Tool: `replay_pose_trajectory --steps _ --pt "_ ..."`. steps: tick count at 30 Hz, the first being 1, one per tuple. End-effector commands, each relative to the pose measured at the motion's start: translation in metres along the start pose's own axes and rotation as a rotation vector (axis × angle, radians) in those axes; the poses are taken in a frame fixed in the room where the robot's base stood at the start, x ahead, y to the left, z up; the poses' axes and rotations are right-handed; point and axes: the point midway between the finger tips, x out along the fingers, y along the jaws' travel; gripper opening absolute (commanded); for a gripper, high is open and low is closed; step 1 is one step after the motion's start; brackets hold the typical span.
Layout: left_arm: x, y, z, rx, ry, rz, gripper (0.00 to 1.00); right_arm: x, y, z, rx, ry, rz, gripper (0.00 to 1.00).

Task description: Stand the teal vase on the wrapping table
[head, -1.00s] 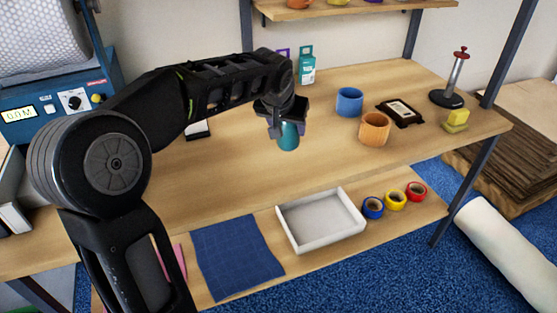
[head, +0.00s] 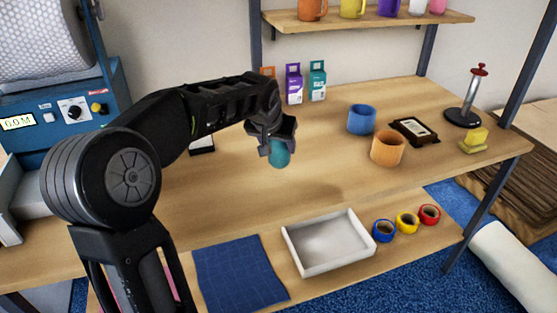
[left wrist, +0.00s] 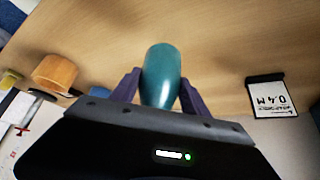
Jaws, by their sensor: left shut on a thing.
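The teal vase (head: 279,155) is in my left gripper (head: 272,140), which is shut on it. In the left wrist view the vase (left wrist: 163,75) sits between the two fingers of the gripper (left wrist: 160,92). In the head view the gripper hides the vase's upper part. The wooden wrapping table (head: 230,195) lies below it, and the vase appears to be held above the bare tabletop. I cannot tell the exact gap. My right gripper is in neither view.
A blue cup (head: 361,120) and an orange wooden cup (head: 388,149) stand to the right of the vase. A white tray (head: 287,238) lies on the lower shelf.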

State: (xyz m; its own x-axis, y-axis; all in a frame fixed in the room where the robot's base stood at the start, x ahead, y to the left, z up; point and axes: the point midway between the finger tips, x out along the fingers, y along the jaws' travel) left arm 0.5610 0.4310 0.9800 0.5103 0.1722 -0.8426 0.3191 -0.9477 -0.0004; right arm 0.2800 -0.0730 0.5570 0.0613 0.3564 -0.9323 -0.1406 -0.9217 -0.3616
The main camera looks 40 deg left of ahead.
Motion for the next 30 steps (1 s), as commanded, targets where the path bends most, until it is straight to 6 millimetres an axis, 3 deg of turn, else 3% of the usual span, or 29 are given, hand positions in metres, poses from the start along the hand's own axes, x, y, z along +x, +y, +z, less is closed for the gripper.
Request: replay_pose_trajectory --steps 11,21,30 --pt "0.006 0.0 0.003 -0.001 0.002 0.0 0.03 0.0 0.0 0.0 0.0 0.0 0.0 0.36" --pt "0.036 0.0 0.023 -0.001 0.002 0.001 0.03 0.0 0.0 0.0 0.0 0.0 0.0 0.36" --pt "0.038 0.0 0.024 -0.001 0.003 0.001 0.03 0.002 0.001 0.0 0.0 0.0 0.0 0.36"
